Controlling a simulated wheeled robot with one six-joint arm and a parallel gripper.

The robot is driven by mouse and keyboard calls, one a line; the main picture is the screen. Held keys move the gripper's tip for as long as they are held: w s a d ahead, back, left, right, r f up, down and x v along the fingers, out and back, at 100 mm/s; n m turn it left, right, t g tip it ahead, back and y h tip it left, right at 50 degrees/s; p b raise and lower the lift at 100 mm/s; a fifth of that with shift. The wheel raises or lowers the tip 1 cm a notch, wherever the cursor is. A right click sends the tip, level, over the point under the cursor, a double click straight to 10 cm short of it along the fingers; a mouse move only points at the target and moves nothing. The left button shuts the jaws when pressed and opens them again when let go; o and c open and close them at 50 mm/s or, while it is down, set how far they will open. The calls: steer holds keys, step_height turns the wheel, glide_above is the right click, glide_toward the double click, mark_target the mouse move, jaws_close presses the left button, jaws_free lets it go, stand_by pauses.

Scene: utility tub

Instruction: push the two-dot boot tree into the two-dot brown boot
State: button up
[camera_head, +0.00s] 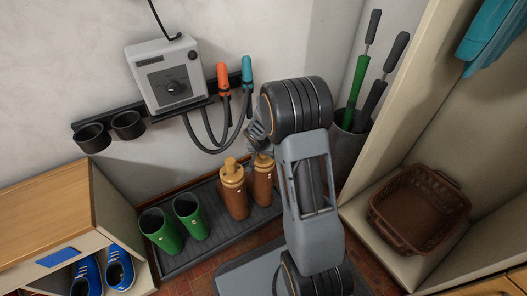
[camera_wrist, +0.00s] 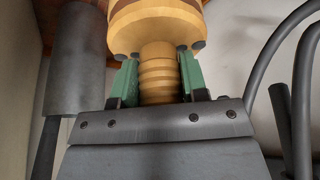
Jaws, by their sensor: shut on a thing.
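Two brown boots stand side by side on the tray, a left one (camera_head: 236,203) and a right one (camera_head: 264,186). A pale wooden boot tree (camera_head: 231,168) shows at the top of the left boot. Another wooden boot tree (camera_head: 263,160) shows at the top of the right boot, partly hidden by my arm. My gripper (camera_wrist: 158,70) is shut on the ridged knob of a boot tree (camera_wrist: 160,22); its green pads lie on both sides of the knob. In the head view my gripper is over the right boot. Dot marks are too small to count.
Green boots (camera_head: 190,217) stand left on the dark tray (camera_head: 210,245). A dryer box (camera_head: 168,76) with hoses and orange and teal nozzles hangs behind. An umbrella bin (camera_head: 347,146) is right of my arm, and a brown basket (camera_head: 418,208) sits in the right shelf.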

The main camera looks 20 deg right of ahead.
steer(key=o, duration=1.1)
steer(key=shift+f, duration=0.1)
steer(key=shift+o, duration=0.2)
steer(key=s+a+r+n+y+p, duration=0.1)
steer(key=s+r+p, duration=0.6)
steer(key=r+p, duration=0.7)
steer(key=s+a+r+n+p, duration=0.3)
steer(key=s+a+r+p, duration=0.3)
steer(key=r+p, duration=0.8)
steer(key=s+a+r+n+y+p, duration=0.1)
steer(key=s+a+r+n+p, duration=0.2)
steer(key=r, duration=2.9)
steer(key=s+p, duration=0.5)
steer(key=p, duration=0.5)
steer(key=shift+a+r+y+p, duration=0.2)
steer(key=shift+r+y+p, duration=0.1)
steer(key=shift+p, duration=0.1)
steer(key=shift+s+a+r+n+p, duration=0.2)
steer(key=shift+s+r+n+p, duration=0.2)
steer(key=shift+s+r, duration=0.1)
steer(key=shift+c, duration=0.3)
